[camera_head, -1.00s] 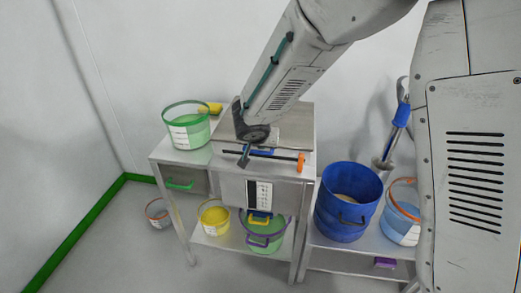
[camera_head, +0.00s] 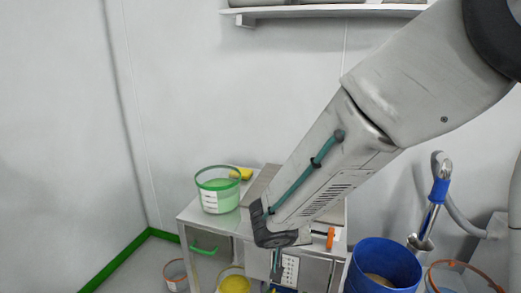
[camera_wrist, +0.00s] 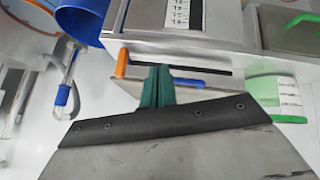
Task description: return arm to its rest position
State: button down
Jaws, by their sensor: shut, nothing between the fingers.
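My arm reaches down from the upper right in the head view to my gripper (camera_head: 277,263), which is in front of the steel bench unit. In the wrist view my gripper's teal fingers (camera_wrist: 157,86) are together with nothing between them. They show in front of a dark bar with an orange end (camera_wrist: 122,63) and a blue piece (camera_wrist: 190,82) by the steel unit. The orange end also shows in the head view (camera_head: 330,238). My forearm hides much of the unit's top. I cannot tell how far the fingers are from the bar.
A green-rimmed bucket (camera_head: 218,190) and a yellow item (camera_head: 241,174) stand on the bench's left. A blue drum (camera_head: 383,268) and a scoop-like tool with a blue grip (camera_head: 438,192) are at right. A shelf (camera_head: 330,12) is on the back wall. The left floor is clear.

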jog(key=s+d+r+g+y, duration=0.1)
jog(key=s+d+r, duration=0.4)
jog(key=s, duration=0.3)
jog(key=s+d+r+g+y, duration=0.1)
jog(key=s+d+r+g, duration=0.1)
jog(key=s+d+r, duration=0.4)
jog(key=s+d+r+g+y, duration=0.1)
jog(key=s+d+r, duration=0.4)
jog(key=s, duration=0.7)
jog(key=shift+s+d+r+n+g+y, duration=0.2)
jog(key=shift+d+n+g+y, duration=0.15)
jog(key=shift+d+g, duration=0.4)
